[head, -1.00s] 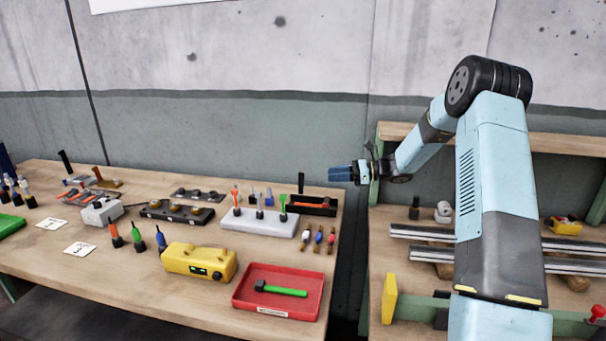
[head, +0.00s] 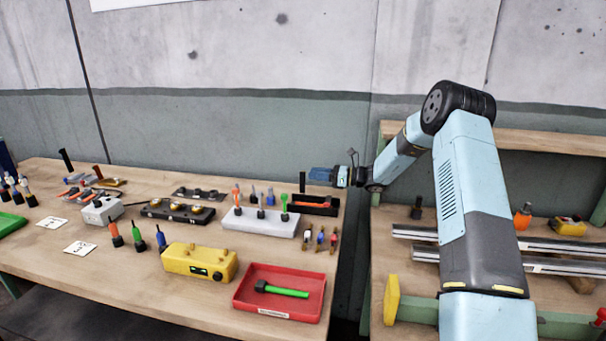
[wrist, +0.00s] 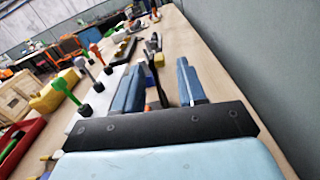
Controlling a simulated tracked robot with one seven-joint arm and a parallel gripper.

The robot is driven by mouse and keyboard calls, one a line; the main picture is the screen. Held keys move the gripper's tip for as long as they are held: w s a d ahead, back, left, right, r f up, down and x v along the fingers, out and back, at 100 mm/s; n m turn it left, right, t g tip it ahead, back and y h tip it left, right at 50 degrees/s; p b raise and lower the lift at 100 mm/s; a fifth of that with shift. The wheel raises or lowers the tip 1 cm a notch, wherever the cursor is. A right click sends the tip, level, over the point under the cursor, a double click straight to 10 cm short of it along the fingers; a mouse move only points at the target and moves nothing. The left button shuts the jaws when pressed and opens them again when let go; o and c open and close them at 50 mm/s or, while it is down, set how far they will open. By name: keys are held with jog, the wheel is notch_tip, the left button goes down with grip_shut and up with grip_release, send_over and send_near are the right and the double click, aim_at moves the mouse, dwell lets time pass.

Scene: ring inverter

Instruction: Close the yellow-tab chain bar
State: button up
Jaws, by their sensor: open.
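My gripper (head: 319,175) is in the air above the back right corner of the left bench. In the wrist view its two blue fingers (wrist: 160,66) are apart with nothing held between them. Below it in the head view is a black holder (head: 322,209) with an orange inside and a black upright lever (head: 302,182) at its left end. A small yellow piece shows beyond the fingers in the wrist view (wrist: 159,61). I cannot tell for sure which part is the yellow-tab chain bar; no yellow tab is clear in the head view.
A pale block (head: 258,226) with coloured upright tools stands left of the holder. A red tray (head: 240,299) and a yellow box (head: 190,266) are nearer. The wall is close behind. Metal rails (head: 565,247) lie on the right bench.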

aim_at(304, 172)
jog(key=shift+x, duration=2.65)
grip_shut()
